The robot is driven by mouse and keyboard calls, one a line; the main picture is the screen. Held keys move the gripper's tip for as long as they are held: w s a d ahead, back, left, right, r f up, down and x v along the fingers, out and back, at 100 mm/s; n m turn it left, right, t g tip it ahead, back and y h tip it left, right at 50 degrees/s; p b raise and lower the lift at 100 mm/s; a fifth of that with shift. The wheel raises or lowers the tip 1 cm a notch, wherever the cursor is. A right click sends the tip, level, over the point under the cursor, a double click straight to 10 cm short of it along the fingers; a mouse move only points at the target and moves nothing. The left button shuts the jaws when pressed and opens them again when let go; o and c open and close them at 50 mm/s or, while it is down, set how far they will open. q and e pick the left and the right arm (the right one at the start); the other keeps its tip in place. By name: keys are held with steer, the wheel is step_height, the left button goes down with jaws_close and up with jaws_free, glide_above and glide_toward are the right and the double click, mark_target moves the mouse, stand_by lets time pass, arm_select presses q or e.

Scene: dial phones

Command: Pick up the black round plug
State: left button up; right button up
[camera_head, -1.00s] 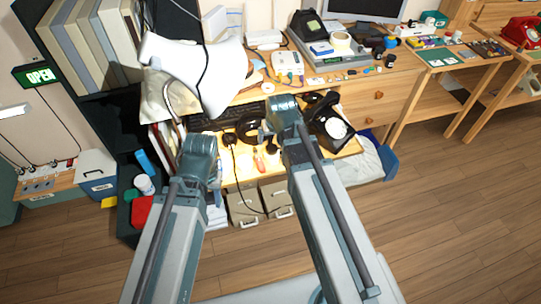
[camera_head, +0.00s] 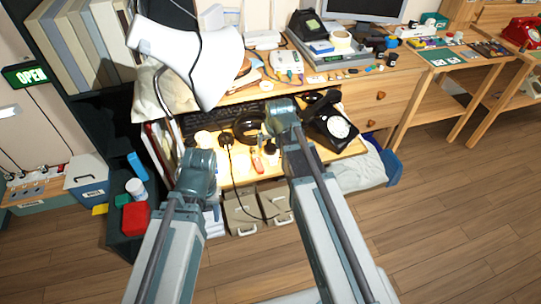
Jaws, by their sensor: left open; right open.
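A small black round plug (camera_head: 225,139) lies on the lit wooden pull-out shelf, with a thin dark cord running down from it over the front edge. My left gripper (camera_head: 193,160) is below and left of the plug, apart from it in the picture. My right gripper (camera_head: 281,110) is over the shelf, right of the plug and left of the black dial phone (camera_head: 338,128). My arms hide most of the jaws, and I see nothing held in either one. Both are open.
A black ring-shaped thing (camera_head: 247,127) lies right of the plug, with a keyboard behind. A red-handled tool (camera_head: 257,163) lies nearer the front edge. A white lamp shade (camera_head: 185,62) hangs above at left. Beige drawer boxes (camera_head: 241,211) stand below.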

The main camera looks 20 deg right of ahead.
mark_target(270, 147)
steer(key=b+x, duration=0.4)
steer(key=x, duration=0.1)
steer(key=shift+w+f+b, duration=0.15)
steer(key=shift+w+b, duration=0.15)
steer(key=c, duration=1.3)
